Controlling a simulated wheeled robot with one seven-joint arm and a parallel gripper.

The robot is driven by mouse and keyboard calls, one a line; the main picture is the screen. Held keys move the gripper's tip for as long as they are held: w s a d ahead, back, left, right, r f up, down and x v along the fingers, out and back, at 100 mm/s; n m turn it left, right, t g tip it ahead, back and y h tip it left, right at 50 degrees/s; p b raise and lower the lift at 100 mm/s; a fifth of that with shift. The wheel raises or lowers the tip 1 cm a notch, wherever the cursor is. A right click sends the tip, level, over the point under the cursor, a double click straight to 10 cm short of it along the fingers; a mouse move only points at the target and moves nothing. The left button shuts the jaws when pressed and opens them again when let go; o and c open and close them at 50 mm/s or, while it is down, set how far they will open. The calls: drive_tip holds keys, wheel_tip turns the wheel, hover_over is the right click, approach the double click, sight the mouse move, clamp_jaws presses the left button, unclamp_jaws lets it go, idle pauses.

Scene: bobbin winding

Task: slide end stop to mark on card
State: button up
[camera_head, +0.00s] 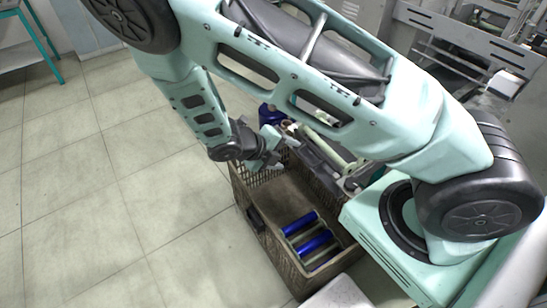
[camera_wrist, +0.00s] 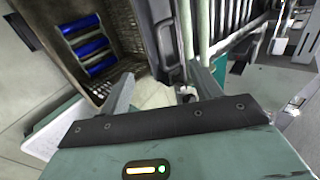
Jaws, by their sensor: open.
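My gripper (camera_head: 270,153) is over the far side of a brown crate, beside the machine's bars, in the head view. In the wrist view my gripper (camera_wrist: 163,82) has its two fingers wide apart, with no held object visible between them. A small pale-and-dark fitting (camera_wrist: 187,93) lies close to the right finger; I cannot tell whether it is the end stop or whether it touches the finger. Pale green bars (camera_wrist: 200,30) run away above it. I cannot make out the card or its mark in either view.
The brown crate (camera_head: 240,197) holds several blue rolls (camera_head: 313,243); the rolls also show in the wrist view (camera_wrist: 88,47). A dark upright bar (camera_wrist: 165,40) stands between the crate and the green bars. Open tiled floor (camera_head: 90,190) lies left of the crate.

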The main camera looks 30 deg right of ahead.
sight(304, 159)
drive_tip(key=b+x, duration=0.6)
drive_tip(key=x, duration=0.3)
drive_tip(key=shift+f+b, duration=0.15)
drive_tip(key=shift+b, duration=0.2)
drive_tip(key=shift+s+f, duration=0.15)
drive_tip(key=shift+c, duration=0.4)
drive_tip(key=shift+d, duration=0.1)
idle(0.4)
drive_tip(key=shift+s+d+r+p, duration=0.1)
drive_tip(key=shift+d+r+p, duration=0.05)
drive_tip(key=shift+d, duration=0.65)
drive_tip(key=shift+s+d+r+p, duration=0.1)
drive_tip(key=shift+d+r+p, duration=0.1)
drive_tip(key=shift+d, duration=0.65)
drive_tip(key=shift+s+d+r+p, duration=0.1)
drive_tip(key=shift+d+p, duration=0.05)
drive_tip(key=shift+d, duration=0.65)
drive_tip(key=shift+o, duration=0.4)
